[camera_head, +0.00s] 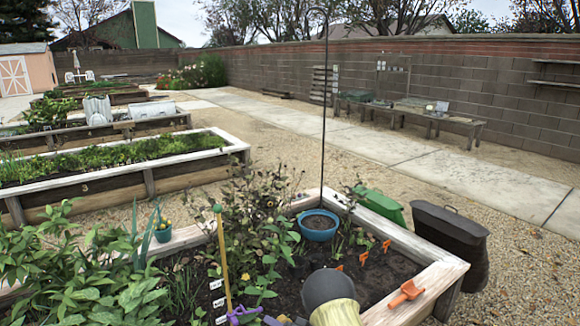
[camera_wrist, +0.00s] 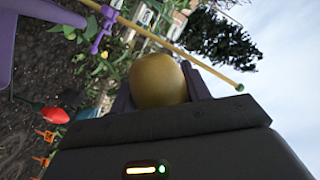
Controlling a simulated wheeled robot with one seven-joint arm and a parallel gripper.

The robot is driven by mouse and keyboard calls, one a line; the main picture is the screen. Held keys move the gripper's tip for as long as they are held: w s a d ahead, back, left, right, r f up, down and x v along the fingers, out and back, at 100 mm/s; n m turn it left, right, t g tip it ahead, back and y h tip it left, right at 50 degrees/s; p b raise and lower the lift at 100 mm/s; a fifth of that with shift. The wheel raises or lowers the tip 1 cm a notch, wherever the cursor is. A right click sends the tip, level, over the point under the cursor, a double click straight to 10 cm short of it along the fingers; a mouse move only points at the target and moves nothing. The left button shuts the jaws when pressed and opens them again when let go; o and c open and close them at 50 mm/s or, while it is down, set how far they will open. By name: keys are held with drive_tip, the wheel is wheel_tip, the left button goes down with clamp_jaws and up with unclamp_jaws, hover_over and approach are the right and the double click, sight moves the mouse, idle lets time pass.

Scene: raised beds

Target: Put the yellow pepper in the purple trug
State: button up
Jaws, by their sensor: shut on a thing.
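The yellow pepper (camera_wrist: 158,80) is between the fingers of my gripper (camera_wrist: 160,92) in the wrist view. My gripper is shut on it and holds it up, with the bed tilted behind. A purple curved piece (camera_wrist: 38,16) at the upper left of the wrist view looks like part of the purple trug. Most of the trug is outside the frame, and I cannot tell how far the pepper is from it. In the head view my arm enters at the bottom centre, and neither the pepper nor my fingers can be made out.
A yellow stake (camera_head: 222,265) with a purple clip (camera_head: 243,315) stands in the bed. A black pole rises by a blue pot (camera_head: 319,225). An orange trowel (camera_head: 407,293) lies on the wooden rim (camera_head: 452,272). A red object (camera_wrist: 55,115) shows in the wrist view. Leafy plants fill the left.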

wheel_tip(320, 180, down, 5)
drive_tip(key=b, duration=0.3)
drive_tip(key=shift+r, duration=0.15)
drive_tip(key=o, duration=1.2)
drive_tip(key=p+v, duration=0.1)
drive_tip(key=v, duration=1.6)
drive_tip(key=shift+s+d+r, duration=0.1)
drive_tip(key=shift+s+d, duration=0.05)
drive_tip(key=shift+s, duration=0.05)
